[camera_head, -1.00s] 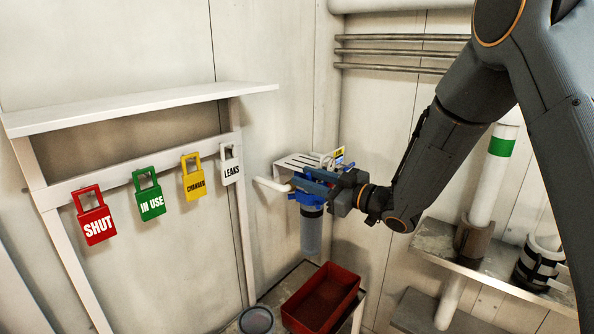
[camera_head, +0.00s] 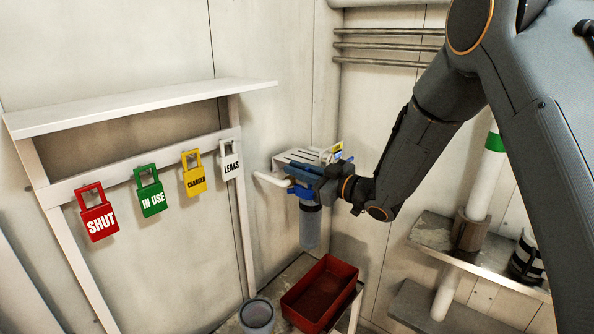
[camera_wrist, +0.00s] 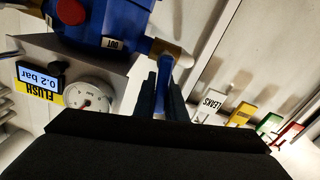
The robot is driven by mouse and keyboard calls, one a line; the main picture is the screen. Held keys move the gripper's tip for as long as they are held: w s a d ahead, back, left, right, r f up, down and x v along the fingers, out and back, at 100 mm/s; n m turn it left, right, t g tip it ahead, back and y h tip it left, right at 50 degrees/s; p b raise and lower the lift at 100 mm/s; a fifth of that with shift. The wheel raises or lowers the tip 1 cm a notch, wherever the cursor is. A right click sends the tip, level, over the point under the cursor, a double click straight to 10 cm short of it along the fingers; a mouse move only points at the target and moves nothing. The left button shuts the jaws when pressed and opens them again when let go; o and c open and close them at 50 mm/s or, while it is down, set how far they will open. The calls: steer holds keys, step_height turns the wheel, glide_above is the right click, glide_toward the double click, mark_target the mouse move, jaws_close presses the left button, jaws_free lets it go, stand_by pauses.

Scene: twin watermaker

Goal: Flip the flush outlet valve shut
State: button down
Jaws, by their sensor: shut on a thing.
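The flush outlet valve has a blue lever handle (camera_wrist: 164,75), which sits between the two dark fingers of my gripper (camera_wrist: 164,98) in the wrist view. My gripper is shut on this handle, beside the blue filter head (camera_wrist: 100,18) and a brass fitting (camera_wrist: 168,48). In the head view my gripper (camera_head: 318,182) is at the blue-topped filter housing (camera_head: 310,225) in the corner and hides part of the valve. A FLUSH gauge display (camera_wrist: 38,80) reading 0.2 bar and a round dial (camera_wrist: 88,100) appear upside down in the wrist view.
Red, green, yellow and white tags (camera_head: 98,215) hang on the rack at left. Below the filter are a red bin (camera_head: 320,293) and a grey cup (camera_head: 257,315). A shelf with pipes (camera_head: 455,255) stands at right, under my arm.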

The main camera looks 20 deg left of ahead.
steer(key=shift+w+d+m, duration=0.15)
steer(key=shift+w+m, duration=0.1)
steer(key=shift+m, duration=0.45)
steer(key=shift+w+d+m, duration=0.1)
steer(key=shift+w+m, duration=0.1)
steer(key=shift+m, duration=0.5)
steer(key=c, duration=1.8)
jaws_free()
steer(key=shift+r, duration=0.1)
